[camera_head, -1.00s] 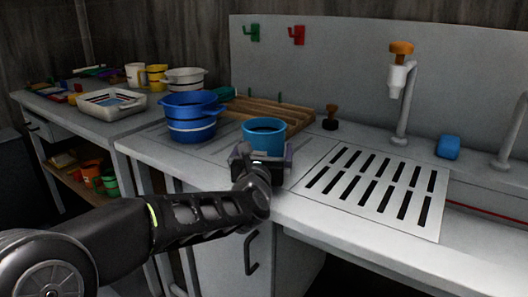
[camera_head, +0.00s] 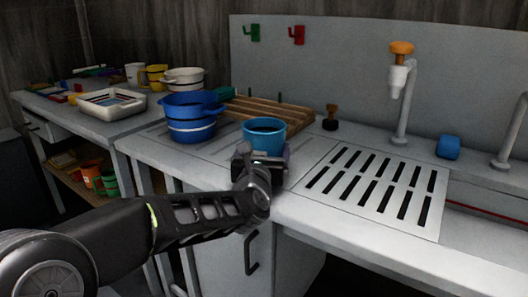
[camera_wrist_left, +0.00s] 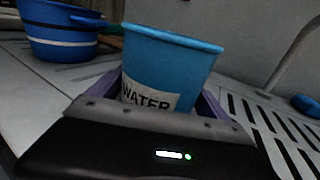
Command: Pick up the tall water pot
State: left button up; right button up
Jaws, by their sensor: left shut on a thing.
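The tall water pot is a blue, slightly tapered pot (camera_head: 264,131) near the front edge of the counter, left of the slotted drain. In the left wrist view the pot (camera_wrist_left: 168,65) stands upright, and its white label reads "WATER". My left gripper (camera_head: 262,153) is shut on the pot from the front, with purple fingers on either side of it. The gripper body hides the pot's lower part, so I cannot tell whether its base touches the counter. My right gripper is out of view.
A wooden rack (camera_head: 268,110) lies behind the pot. The slotted drain (camera_head: 375,185) and faucet (camera_head: 402,90) are to the right.

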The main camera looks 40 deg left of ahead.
pick_arm(q)
jog(key=shift+r, duration=0.1)
jog(key=shift+c, duration=1.1)
notch_tip(320, 180, up, 10)
jog(key=p, duration=0.3)
